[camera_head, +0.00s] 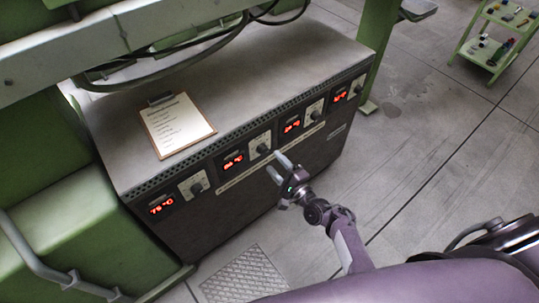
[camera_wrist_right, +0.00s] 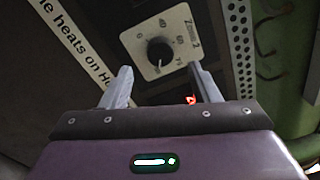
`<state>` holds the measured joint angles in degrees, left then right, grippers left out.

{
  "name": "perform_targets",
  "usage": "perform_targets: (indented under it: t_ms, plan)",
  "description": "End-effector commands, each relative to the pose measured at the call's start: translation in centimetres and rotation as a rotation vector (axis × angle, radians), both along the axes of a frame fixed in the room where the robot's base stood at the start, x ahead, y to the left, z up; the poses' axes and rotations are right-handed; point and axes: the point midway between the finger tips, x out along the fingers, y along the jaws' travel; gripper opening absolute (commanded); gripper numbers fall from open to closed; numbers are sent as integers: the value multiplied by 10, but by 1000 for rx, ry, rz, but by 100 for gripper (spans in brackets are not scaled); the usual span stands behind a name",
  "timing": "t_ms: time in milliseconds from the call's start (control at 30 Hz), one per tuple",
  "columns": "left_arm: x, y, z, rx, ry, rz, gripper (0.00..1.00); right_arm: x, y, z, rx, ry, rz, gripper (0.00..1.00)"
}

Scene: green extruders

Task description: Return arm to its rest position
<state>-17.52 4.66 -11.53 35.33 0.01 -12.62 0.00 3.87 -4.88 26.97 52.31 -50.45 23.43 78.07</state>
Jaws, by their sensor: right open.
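My right gripper (camera_head: 281,168) is in front of the dark control cabinet (camera_head: 300,165), close to a knob (camera_head: 263,149) on its front panel. In the right wrist view the gripper (camera_wrist_right: 160,85) shows two fingers spread apart with nothing between them. Ahead of them is the white dial plate with a black knob (camera_wrist_right: 159,52), marked with numbers and "Zone 2". The fingers look apart from the knob. My purple right arm (camera_head: 350,245) reaches in from the lower right. My left gripper is not in view.
The cabinet front carries several red displays (camera_head: 233,161) and knobs. A clipboard (camera_head: 177,124) lies on its top. Cables (camera_head: 180,62) hang above. A green cart (camera_head: 495,40) stands at the upper right. The grey floor (camera_head: 440,130) right of the cabinet is clear.

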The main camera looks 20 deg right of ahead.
Motion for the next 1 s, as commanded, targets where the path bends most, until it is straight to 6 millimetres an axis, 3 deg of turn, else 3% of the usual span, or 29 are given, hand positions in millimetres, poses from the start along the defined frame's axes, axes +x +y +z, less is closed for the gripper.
perform_targets:
  t_ms: [200,767,867,1000]
  plan:
    - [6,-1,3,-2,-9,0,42,-19,-6,-1,0,0,0,56]
    - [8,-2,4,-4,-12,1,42,-20,-6,-2,-6,3,0,56]
    - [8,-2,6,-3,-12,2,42,-27,0,-18,-77,41,13,56]
    - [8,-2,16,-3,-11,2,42,-64,17,-79,-359,173,87,56]
